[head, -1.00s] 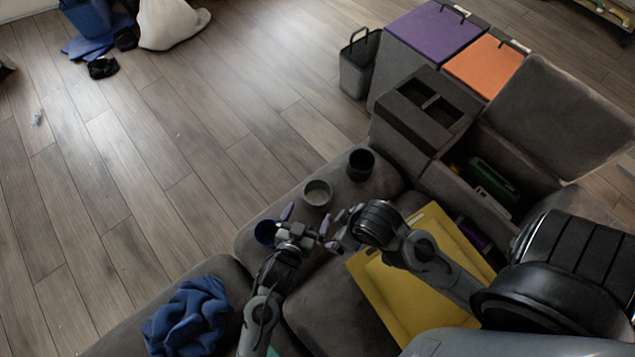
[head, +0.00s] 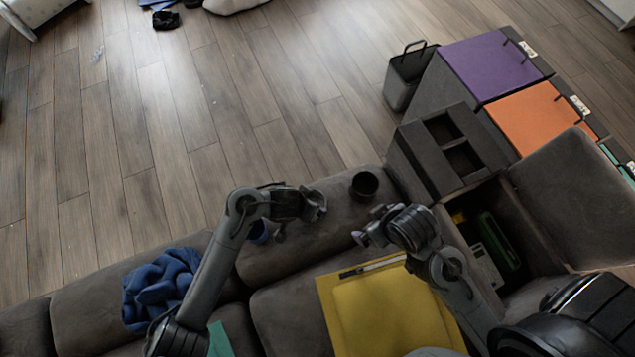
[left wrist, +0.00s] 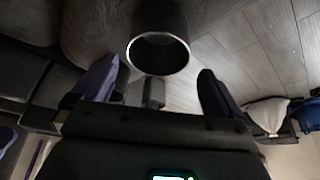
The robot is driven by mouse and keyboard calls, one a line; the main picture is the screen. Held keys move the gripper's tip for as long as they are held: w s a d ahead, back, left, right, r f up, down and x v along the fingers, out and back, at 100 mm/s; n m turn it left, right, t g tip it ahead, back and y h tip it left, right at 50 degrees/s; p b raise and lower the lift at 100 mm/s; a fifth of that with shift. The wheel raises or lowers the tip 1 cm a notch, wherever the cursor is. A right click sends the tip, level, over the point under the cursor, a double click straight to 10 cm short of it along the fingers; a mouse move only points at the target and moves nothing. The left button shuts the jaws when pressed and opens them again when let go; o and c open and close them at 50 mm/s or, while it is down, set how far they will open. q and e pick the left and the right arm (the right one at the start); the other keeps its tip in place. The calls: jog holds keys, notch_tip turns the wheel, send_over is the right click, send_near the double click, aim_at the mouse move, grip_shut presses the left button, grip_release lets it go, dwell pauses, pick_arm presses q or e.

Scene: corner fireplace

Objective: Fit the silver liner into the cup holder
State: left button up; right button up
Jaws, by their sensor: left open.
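In the left wrist view a grey cup with a bright metallic rim, apparently the silver liner (left wrist: 160,52), lies ahead of and between the spread purple-grey fingertips (left wrist: 158,85). No grip on it shows. The dark grey cup holder (head: 474,190) has two square openings and sits on the sofa's arm side, right of centre. My right gripper (head: 372,232) hangs over the seat left of it, finger gap unclear.
A black cup (head: 364,184) stands between my left gripper and the cup holder. An open storage compartment (head: 540,225) is at right.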

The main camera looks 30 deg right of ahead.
pick_arm(q)
notch_tip(320, 180, down, 3)
jog(key=shift+w+b, duration=0.15)
jog(key=shift+b, duration=0.65)
jog(key=shift+d+f, duration=0.2)
jog(key=shift+f, duration=0.15)
jog(key=shift+w+d+f+b, duration=0.15)
jog(key=shift+d+b, duration=0.15)
jog(key=shift+b, duration=0.05)
jog(key=shift+d+f, duration=0.1)
jog(key=shift+f, duration=0.15)
jog(key=b+x, duration=0.1)
jog(key=b, duration=0.1)
jog(key=b+x, duration=0.2)
jog(key=shift+f, duration=0.35)
jog(key=shift+d+f, duration=0.25)
jog(key=shift+f, duration=0.1)
pick_arm(e)
notch_tip(320, 180, down, 8)
jog(key=shift+a+r, duration=0.2)
jog(key=shift+r, duration=0.05)
pick_arm(q)
jog(key=shift+a, duration=0.1)
jog(key=shift+c, duration=0.5)
